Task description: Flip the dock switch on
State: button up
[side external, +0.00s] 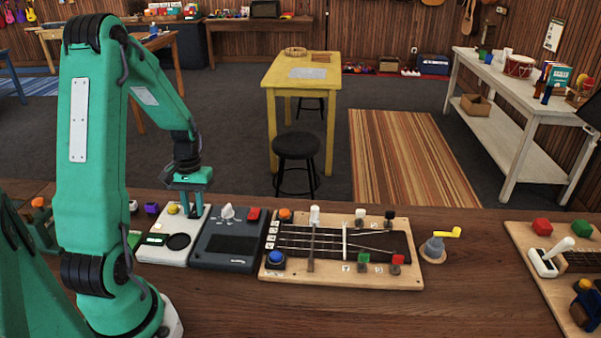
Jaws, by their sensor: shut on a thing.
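A white dock-like unit (157,252) lies on the wooden bench, left of a dark grey box. It carries a yellow knob (172,209), a dark round pad (178,241) and a small green display (155,240). My gripper (190,212) points down over the back right part of this unit, just right of the yellow knob. Its jaws are shut on a small part there, at the unit's top. That part is mostly hidden by the fingers, so I cannot tell its shape or which way it is tilted. No label names the dock switch.
The dark grey box (228,250) with a white knob (227,211) and red button stands close on the right. Beyond it are a fretboard panel (340,277) with several coloured knobs and a grey-yellow crank (434,247). Bare bench lies in front.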

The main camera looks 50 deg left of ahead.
aim_at(195, 210)
jog(key=shift+t, duration=0.3)
jog(key=o, duration=1)
jog(key=shift+r, duration=0.1)
jog(key=r, duration=0.7)
jog(key=shift+w+a+r, duration=0.25)
jog(key=shift+r, duration=0.05)
jog(key=shift+d+r, duration=0.1)
